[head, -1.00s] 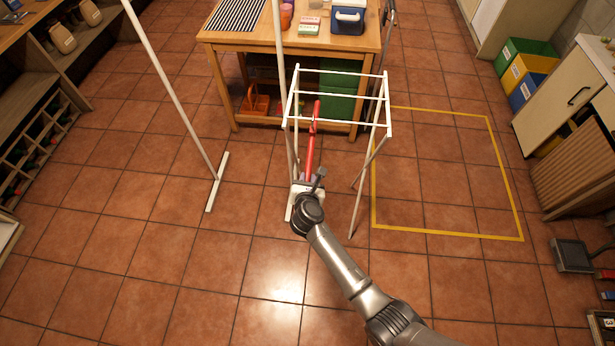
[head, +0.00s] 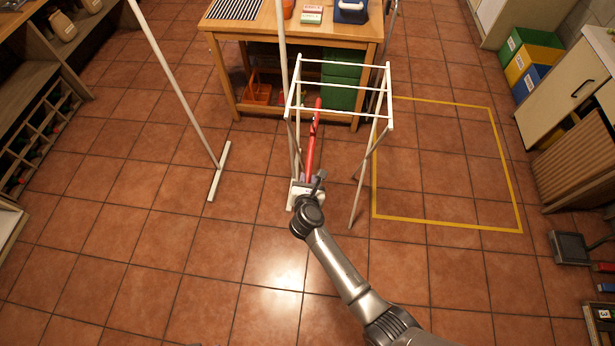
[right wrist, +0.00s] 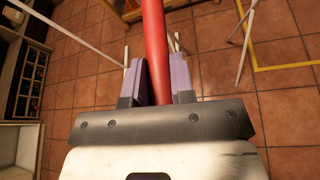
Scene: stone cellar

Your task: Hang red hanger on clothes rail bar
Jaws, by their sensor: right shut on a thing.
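The red hanger (head: 312,142) is held in my right gripper (head: 308,181) and points away from me, in front of the white drying rack. In the right wrist view the hanger (right wrist: 156,40) passes between the two purple pads of the right gripper (right wrist: 158,82), which is shut on it. The hanger's hook shape is hard to make out. Two white uprights of the clothes rail (head: 176,88) rise out of the top of the head view. One foot lies on the floor at left. The rail's bar is not in view. My left gripper is not in view.
A white drying rack (head: 343,85) stands close beyond and right of my right gripper. Behind it is a wooden table (head: 300,32) with a blue box (head: 350,11). A yellow floor outline (head: 447,224) is at right. Shelves line the left. Floor nearer me is clear.

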